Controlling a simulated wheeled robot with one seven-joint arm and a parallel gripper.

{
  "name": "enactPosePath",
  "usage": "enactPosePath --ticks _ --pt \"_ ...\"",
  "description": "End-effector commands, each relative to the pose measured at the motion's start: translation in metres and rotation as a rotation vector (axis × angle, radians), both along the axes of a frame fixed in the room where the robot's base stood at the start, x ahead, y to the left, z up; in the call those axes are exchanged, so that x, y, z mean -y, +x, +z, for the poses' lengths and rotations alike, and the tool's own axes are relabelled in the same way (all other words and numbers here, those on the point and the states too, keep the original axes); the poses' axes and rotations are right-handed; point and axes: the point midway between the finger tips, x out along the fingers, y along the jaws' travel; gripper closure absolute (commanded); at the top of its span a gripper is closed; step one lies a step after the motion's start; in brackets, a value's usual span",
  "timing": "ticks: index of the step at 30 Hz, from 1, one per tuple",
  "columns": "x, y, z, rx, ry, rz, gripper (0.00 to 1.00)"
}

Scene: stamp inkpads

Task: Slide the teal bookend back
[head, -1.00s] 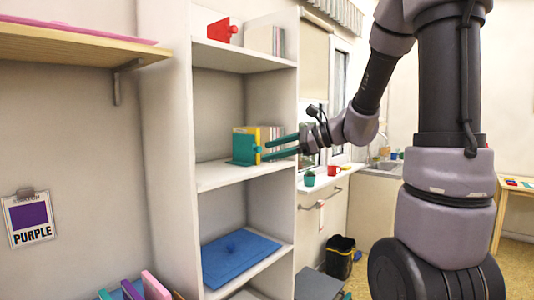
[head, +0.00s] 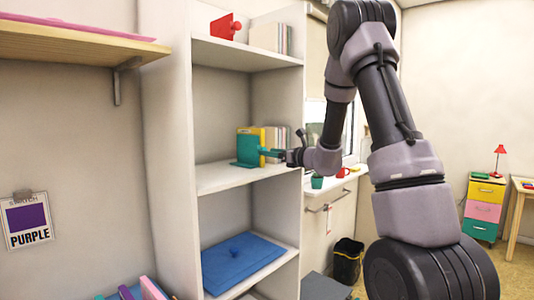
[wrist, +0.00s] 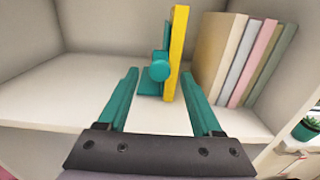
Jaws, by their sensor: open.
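The teal bookend (head: 246,150) stands upright on the middle shelf. In the wrist view its round knob (wrist: 159,71) faces me, with its upright plate and base behind it. A yellow book (wrist: 178,45) stands upright against its right side. My gripper (wrist: 158,79) is open and empty, with teal fingers. The knob appears between the fingertips, with space on both sides; I cannot tell whether the tips reach past it. In the head view my gripper (head: 273,153) is at the shelf front, close to the bookend, and its fingers partly overlap.
Several books (wrist: 238,58) stand right of the yellow book, with a gap between. The shelf (wrist: 60,90) is clear to the left. A potted plant (head: 317,181) stands on the counter at right.

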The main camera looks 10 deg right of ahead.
Motion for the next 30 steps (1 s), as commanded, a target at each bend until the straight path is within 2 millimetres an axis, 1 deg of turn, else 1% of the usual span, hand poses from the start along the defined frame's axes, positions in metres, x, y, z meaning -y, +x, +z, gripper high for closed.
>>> enactPosePath --ticks 3,6,15,17,18,20,21,30 --pt "-0.008 0.011 0.000 0.002 -0.001 0.002 0.34" --pt "-0.011 0.015 0.000 0.001 -0.001 0.000 0.34" --pt "-0.012 0.017 0.000 0.000 0.000 0.000 0.34" --pt "-0.012 0.017 0.000 0.001 -0.001 0.000 0.56" --pt "-0.012 0.017 0.000 0.001 -0.001 0.000 0.72" --pt "-0.012 0.017 0.000 0.001 -0.001 0.000 0.95" --pt "-0.012 0.017 0.000 0.001 -0.001 0.000 1.00" --pt "-0.012 0.017 0.000 0.001 -0.001 0.000 1.00"
